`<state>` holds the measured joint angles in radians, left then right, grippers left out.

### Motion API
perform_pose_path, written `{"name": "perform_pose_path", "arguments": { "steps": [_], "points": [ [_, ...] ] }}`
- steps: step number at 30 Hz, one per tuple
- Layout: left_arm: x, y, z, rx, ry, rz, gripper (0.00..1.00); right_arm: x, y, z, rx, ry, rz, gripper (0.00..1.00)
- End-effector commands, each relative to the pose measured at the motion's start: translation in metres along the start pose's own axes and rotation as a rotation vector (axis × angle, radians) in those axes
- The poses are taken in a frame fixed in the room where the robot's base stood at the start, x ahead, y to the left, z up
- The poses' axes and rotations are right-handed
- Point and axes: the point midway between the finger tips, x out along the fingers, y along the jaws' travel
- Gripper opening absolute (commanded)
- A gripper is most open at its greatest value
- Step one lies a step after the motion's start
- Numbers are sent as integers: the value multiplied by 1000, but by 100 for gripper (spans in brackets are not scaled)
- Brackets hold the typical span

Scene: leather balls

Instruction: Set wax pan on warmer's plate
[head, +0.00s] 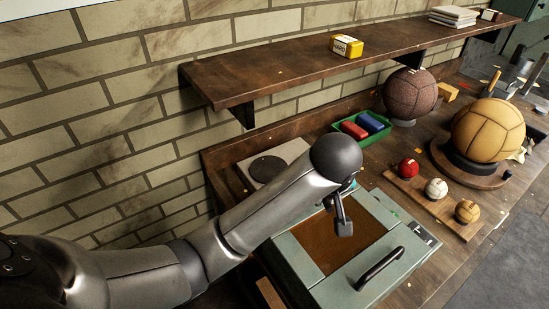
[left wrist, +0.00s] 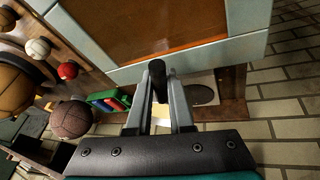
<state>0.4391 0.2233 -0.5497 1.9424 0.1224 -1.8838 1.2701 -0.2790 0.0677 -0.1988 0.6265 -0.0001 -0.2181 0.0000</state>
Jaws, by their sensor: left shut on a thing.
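My left gripper (head: 343,218) hangs over the brown window of a grey-green cabinet. In the left wrist view its fingers (left wrist: 158,100) are shut on a dark, round-ended handle (left wrist: 157,68), which I take for the wax pan's. The pan's body cannot be made out; a pale yellow patch between the fingers is unclear. The warmer (head: 297,149) is a pale box with a dark round plate (head: 267,169), bare where visible, behind my left forearm. The plate also shows in the left wrist view (left wrist: 203,95), right of the fingers. My right gripper is out of view.
The cabinet (head: 315,278) with a black handle (head: 380,268) lies below my gripper. A green tray (head: 344,137) holds red and blue blocks right of the warmer. A board (head: 409,191) carries three small balls. Larger balls stand behind. A wooden shelf (head: 270,75) overhangs the bench.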

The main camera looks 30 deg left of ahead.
Motion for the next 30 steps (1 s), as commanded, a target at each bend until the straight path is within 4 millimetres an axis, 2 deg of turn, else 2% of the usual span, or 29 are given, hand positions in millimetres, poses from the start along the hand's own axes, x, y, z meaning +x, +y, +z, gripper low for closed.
{"name": "perform_pose_path", "arguments": {
  "steps": [6,9,18,24,30],
  "points": [
    [13,-18,-44,-5,8,-5,0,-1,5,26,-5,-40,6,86],
    [21,-28,-69,-5,8,-4,0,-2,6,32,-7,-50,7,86],
    [43,-56,-139,-5,6,-1,0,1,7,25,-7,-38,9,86],
    [55,-71,-175,-5,6,0,0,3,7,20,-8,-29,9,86],
    [95,-78,-156,-1,1,-1,0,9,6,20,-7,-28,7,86]
  ]
}}
